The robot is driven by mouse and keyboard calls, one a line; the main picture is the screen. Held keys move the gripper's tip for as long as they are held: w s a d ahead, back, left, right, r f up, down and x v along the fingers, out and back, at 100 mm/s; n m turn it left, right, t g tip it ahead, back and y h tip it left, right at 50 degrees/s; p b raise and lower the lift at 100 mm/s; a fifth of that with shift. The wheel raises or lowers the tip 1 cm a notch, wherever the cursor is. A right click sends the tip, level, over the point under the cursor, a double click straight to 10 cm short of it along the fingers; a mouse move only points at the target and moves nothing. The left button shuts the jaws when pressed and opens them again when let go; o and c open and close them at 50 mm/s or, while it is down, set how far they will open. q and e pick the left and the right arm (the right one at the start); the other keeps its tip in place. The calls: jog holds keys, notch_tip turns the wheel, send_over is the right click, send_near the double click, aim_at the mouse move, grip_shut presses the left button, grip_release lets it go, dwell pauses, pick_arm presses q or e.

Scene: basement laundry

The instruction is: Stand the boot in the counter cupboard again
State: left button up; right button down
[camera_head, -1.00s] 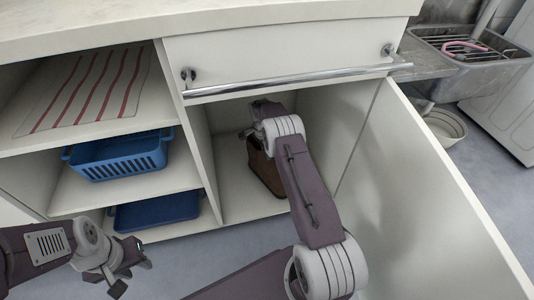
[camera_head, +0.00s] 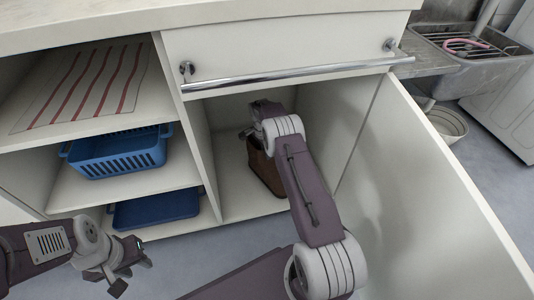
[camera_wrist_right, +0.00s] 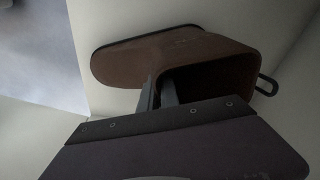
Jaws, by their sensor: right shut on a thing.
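The brown boot (camera_head: 264,168) is inside the open counter cupboard (camera_head: 235,188), low down near its floor, partly hidden behind my right arm. In the right wrist view the boot (camera_wrist_right: 185,57) shows its open top towards me, a dark sole edge at the far side and a pull loop at the right. My right gripper (camera_wrist_right: 165,92) is shut on the rim of the boot's shaft. I cannot tell whether the sole rests fully on the cupboard floor. My left gripper (camera_head: 132,275) is empty and open, outside the cupboard at lower left.
The cupboard door (camera_head: 430,190) stands open at the right. Shelves at the left hold a striped cloth (camera_head: 85,85), a blue basket (camera_head: 118,152) and a dark blue tray (camera_head: 155,209). A metal rail (camera_head: 300,76) runs above the opening. A sink (camera_head: 470,60) and bucket (camera_head: 447,123) are beyond.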

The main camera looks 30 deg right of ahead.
jog(key=c, duration=1.5)
grip_release()
jog(key=r+p, duration=0.1)
jog(key=r, duration=0.1)
jog(key=r+p, duration=0.2)
jog(key=r, duration=0.1)
jog(key=a+r+p, duration=0.1)
jog(key=r+p, duration=0.1)
jog(key=shift+s+r, duration=0.1)
jog(key=shift+r, duration=0.25)
jog(key=shift+f, duration=0.15)
